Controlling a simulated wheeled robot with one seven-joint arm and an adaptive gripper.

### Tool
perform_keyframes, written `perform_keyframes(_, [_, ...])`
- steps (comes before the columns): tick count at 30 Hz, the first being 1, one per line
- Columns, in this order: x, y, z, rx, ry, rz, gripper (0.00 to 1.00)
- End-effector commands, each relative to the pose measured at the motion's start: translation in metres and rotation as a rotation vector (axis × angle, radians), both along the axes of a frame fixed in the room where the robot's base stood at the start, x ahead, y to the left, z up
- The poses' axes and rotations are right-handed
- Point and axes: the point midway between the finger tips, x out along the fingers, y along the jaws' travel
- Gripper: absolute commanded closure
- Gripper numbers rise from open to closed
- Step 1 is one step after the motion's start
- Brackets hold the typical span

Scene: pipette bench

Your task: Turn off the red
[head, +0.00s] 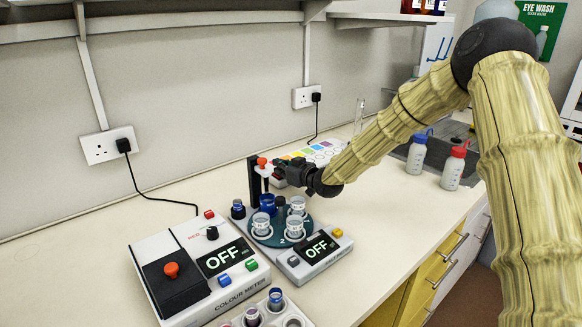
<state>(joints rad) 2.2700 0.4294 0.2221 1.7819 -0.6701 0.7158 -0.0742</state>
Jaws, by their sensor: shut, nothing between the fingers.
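The white colour meter (190,308) stands at the front left, its display (222,258) reading OFF. It has a small red button (209,214) at the back, a black knob (212,233) beside small red lettering, and a large red knob (171,270) on a black panel. Blue and green buttons lie along its front. A second device has a round turntable (262,238) with cups and a display (318,246) also reading OFF. A red-topped part (262,162) is on its black upright post. My gripper (278,173) is shut and empty, close beside this post; contact cannot be told.
A cup rack (297,312) stands at the front edge. A colour chart (318,150) lies behind my gripper. Wash bottles with blue (417,152) and red (454,166) caps stand to the right. Cables run to wall sockets. The counter left of the meter is clear.

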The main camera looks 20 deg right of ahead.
Motion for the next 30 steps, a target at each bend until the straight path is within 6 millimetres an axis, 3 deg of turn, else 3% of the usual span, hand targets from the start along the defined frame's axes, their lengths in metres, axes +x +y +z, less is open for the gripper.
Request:
perform_keyframes(10, [0.000,0.001,0.006,-0.001,0.002,0.000,1.00])
perform_keyframes(18, [0.004,0.006,0.049,-0.001,0.001,0.004,1.00])
perform_keyframes(20, [-0.006,0.000,0.042,0.000,0.003,0.003,1.00])
perform_keyframes(30, [-0.049,-0.018,0.061,0.000,0.001,0.003,1.00])
